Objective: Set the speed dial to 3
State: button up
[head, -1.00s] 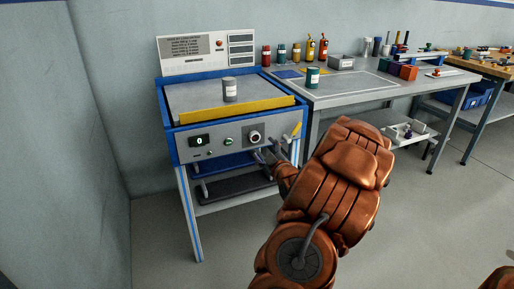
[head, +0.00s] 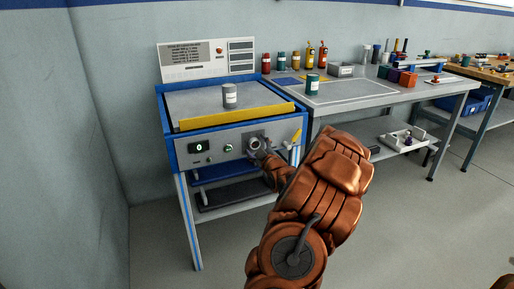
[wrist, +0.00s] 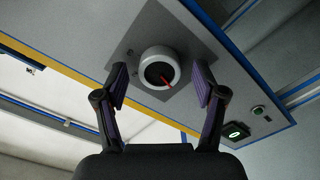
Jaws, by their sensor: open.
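The speed dial (wrist: 159,67) is a round white knob with a dark face and a red pointer, on a grey square plate in the wrist view. In the head view the dial (head: 257,141) is on the right half of the machine's front panel, partly hidden by my gripper. My gripper (wrist: 160,88) is open, its two dark fingers on either side of the dial's near edge. I cannot tell if either finger touches it. In the head view my gripper (head: 258,152) is just below and right of the dial. Scale numbers around the dial are not readable.
The panel also has a display (head: 199,147) reading 0 and a green-lit button (head: 228,148). A grey can (head: 229,96) stands on the machine's top behind a yellow bar (head: 236,116). A yellow-handled lever (head: 295,136) is right of the dial. A workbench (head: 395,95) stands to the right.

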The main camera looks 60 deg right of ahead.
jog(key=c, duration=1.1)
jog(key=shift+c, duration=0.2)
